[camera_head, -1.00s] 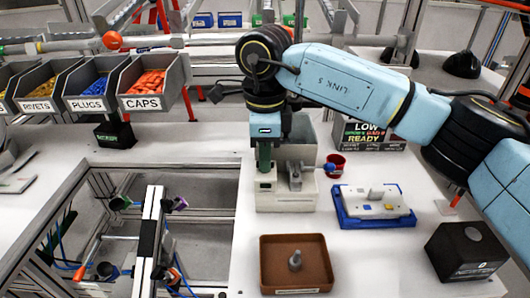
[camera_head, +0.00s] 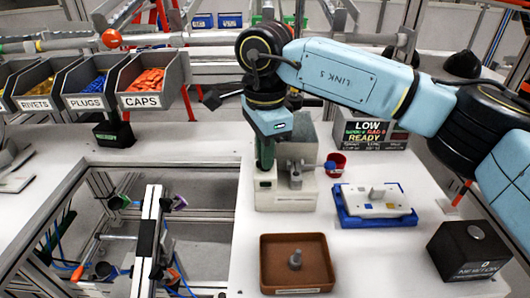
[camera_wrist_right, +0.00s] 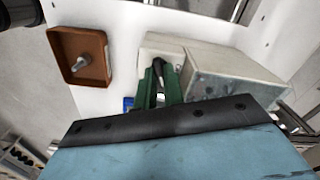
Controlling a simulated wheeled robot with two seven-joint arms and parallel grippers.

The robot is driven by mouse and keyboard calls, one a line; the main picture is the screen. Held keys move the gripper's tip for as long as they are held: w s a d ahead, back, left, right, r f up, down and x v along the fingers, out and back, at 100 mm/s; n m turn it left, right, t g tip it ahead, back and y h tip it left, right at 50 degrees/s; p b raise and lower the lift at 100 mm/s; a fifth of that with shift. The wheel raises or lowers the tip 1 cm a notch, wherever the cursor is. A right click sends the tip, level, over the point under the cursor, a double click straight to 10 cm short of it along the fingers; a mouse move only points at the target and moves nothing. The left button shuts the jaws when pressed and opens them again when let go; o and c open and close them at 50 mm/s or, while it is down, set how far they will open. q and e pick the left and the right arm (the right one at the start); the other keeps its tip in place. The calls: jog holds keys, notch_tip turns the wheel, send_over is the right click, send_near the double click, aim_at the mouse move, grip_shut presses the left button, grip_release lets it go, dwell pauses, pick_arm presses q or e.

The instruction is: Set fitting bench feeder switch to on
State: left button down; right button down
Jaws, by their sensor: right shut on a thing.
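The feeder (camera_head: 287,193) is a pale box with a grey hopper, standing on the white bench (camera_head: 215,255). My right gripper (camera_head: 265,168), with green fingers, points down at the left part of the feeder. In the right wrist view, the green fingers (camera_wrist_right: 158,88) are shut on a small dark switch lever (camera_wrist_right: 159,70) beside the feeder's hopper (camera_wrist_right: 232,83). The fingers and wrist hide most of the switch, so its on or off position cannot be read. My left gripper is not in view.
A brown tray (camera_head: 266,275) with a grey peg stands in front of the feeder. To the right are a red cup (camera_head: 336,168), a blue tray (camera_head: 347,218) with a white part, and a black box (camera_head: 468,252). A display (camera_head: 374,134) reads LOW and READY.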

jog(key=n, duration=1)
jog(key=shift+n, duration=1.6)
jog(key=shift+r, duration=0.1)
jog(key=c, duration=1.8)
grip_release()
